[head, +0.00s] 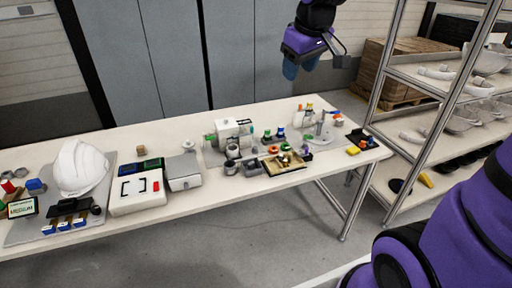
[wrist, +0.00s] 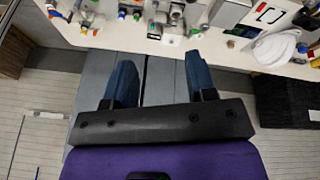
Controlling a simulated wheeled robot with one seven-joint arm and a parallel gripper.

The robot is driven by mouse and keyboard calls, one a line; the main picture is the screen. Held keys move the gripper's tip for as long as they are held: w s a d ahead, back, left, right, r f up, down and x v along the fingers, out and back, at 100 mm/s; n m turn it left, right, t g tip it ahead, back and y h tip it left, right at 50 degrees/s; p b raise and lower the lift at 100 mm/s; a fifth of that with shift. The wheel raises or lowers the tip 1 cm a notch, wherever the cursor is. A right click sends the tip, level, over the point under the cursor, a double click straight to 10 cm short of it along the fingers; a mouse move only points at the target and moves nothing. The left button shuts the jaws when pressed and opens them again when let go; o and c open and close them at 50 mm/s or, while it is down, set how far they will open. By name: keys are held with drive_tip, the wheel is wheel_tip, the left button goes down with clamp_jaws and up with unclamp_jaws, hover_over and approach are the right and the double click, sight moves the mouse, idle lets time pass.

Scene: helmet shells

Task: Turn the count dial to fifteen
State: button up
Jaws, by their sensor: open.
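My gripper (head: 302,66) hangs in the air above and behind the back edge of the table, in front of the grey cabinets. Its two blue fingers stand wide apart with nothing between them, as the wrist view also shows (wrist: 160,62). I cannot make out a count dial for certain. A white and grey machine (head: 234,128) with small green parts stands at mid-table. A white box (head: 135,196) with dark displays, a black frame mark and a red button lies left of it. Any dial marks are too small to read.
The long white table (head: 240,203) holds a white helmet shell (head: 80,168), a grey box (head: 184,171), a tray (head: 286,163) of small parts and a yellow block (head: 353,150). A metal shelf rack (head: 425,130) stands at the right. The air around my gripper is clear.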

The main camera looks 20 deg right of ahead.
drive_tip(key=w+f+n, duration=0.2)
drive_tip(key=w+f, duration=0.5)
drive_tip(key=w, duration=0.4)
drive_tip(key=n+g+y, duration=0.1)
drive_tip(key=n+y, duration=0.2)
drive_tip(key=y, duration=0.1)
hover_over(256, 147)
drive_tip(key=s+d, duration=0.3)
wheel_tip(256, 147, down, 30)
drive_tip(key=x, duration=1)
drive_tip(key=shift+f, duration=0.1)
drive_tip(key=c, duration=0.9)
